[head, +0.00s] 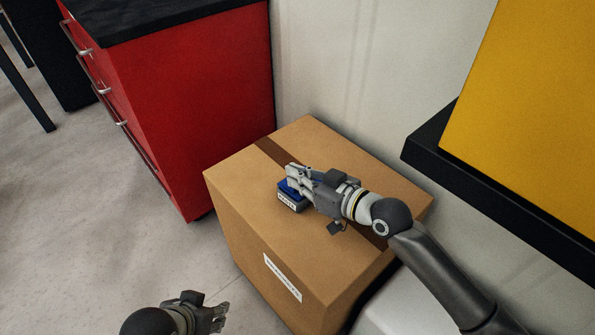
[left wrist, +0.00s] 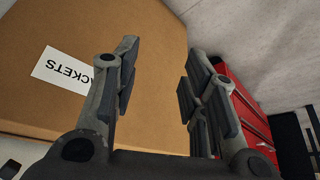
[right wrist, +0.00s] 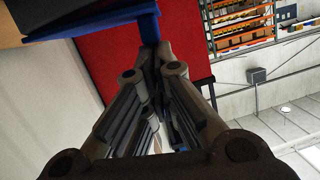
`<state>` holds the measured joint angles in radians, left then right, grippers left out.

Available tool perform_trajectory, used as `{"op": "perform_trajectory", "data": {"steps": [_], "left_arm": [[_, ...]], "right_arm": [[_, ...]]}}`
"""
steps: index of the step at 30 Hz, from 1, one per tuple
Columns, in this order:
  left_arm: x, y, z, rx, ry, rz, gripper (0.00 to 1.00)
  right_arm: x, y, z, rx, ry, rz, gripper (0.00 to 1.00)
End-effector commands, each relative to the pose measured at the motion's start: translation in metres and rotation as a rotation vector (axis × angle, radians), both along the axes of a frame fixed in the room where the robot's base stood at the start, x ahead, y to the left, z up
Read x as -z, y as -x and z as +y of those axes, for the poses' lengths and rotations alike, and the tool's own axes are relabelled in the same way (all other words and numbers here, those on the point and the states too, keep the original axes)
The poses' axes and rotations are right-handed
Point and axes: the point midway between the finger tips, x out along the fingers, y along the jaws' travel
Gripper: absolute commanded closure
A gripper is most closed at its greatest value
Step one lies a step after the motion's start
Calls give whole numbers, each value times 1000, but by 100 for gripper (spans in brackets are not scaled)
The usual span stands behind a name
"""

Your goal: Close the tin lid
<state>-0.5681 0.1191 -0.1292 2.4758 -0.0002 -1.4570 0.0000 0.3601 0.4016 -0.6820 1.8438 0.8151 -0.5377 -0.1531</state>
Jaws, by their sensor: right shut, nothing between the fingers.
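The tin (head: 288,206) is a small dark blue box with a white label on its front, standing on top of a big cardboard box. Its bright blue lid (head: 289,187) shows just under my right gripper (head: 291,175), which partly hides it. In the right wrist view the lid (right wrist: 95,22) is a thin blue slab at the top. My right fingers are shut and empty, with the tips at or very near the lid; I cannot tell if they touch or how far the lid is open. My left gripper (left wrist: 157,85) is open and empty, low beside the cardboard box.
The cardboard box (head: 235,205) carries the tin and has free room around it on top. A red drawer cabinet (head: 195,100) stands behind on the left. A dark ledge (head: 430,135) with a yellow panel (head: 530,120) juts out at right. Open floor lies left.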

Motion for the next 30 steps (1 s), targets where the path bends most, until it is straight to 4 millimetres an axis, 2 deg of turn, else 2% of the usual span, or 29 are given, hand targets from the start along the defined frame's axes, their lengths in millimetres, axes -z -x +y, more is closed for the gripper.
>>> {"op": "perform_trajectory", "data": {"steps": [9, 25, 30], "left_arm": [[3, 18, 5, -7, -17, 82, 60], [4, 20, 6, -7, -18, 90, 60], [4, 20, 6, -7, -18, 90, 60]], "right_arm": [[7, 4, 3, 1, 0, 1, 100], [7, 4, 3, 0, -1, 2, 100], [5, 12, -9, 2, 1, 2, 100]]}}
